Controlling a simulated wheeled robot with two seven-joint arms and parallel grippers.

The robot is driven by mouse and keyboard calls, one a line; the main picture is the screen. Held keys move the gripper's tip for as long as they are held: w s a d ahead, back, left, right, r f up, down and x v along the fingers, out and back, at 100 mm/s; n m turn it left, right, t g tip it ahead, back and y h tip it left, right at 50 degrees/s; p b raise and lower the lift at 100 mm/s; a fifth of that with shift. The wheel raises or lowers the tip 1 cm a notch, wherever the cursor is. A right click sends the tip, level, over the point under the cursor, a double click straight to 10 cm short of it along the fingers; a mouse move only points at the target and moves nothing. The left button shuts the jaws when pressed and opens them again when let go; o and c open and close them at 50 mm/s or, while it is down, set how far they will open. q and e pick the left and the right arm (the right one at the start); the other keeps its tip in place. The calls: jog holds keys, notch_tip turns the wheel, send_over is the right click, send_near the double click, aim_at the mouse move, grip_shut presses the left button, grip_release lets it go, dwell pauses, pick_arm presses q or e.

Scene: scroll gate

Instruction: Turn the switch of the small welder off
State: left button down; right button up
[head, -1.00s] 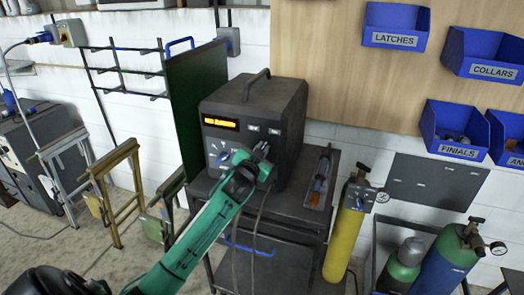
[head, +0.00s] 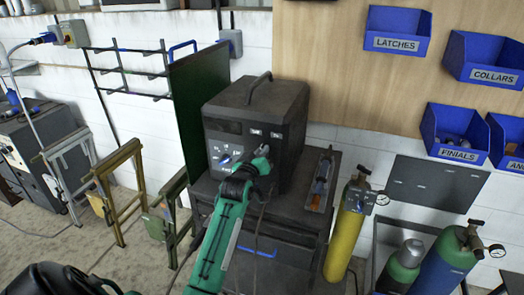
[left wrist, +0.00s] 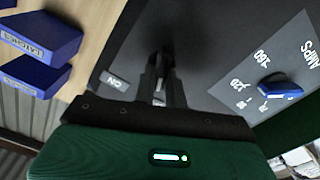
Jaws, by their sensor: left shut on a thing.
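The small welder (head: 255,115) is a dark box with a top handle, standing on a dark cart. Its display (head: 222,126) is dark. My left gripper (head: 264,152) is at the right part of its front panel. In the left wrist view the gripper's fingers (left wrist: 160,88) are closed at the panel beside an "ON" label (left wrist: 115,84). They are shut on a small part, apparently the switch, which they mostly hide. The blue amps knob (left wrist: 280,91) is apart from the fingers. My right gripper is not in view.
A green screen (head: 199,105) stands left of the welder. A torch-like tool (head: 320,180) lies on the cart's right side. A yellow cylinder (head: 347,235) stands right of the cart. A larger grey machine (head: 38,140) is at far left. Blue bins (head: 397,30) hang on the wall.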

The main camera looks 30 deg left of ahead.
pick_arm(q)
jog(key=shift+a+n+p, duration=0.1)
jog(key=shift+n+p, duration=0.3)
jog(key=shift+n, duration=1.1)
jog(key=c, duration=1.5)
grip_release()
jog(key=shift+o, duration=0.2)
jog(key=b+v, duration=0.4)
jog(key=v, duration=1)
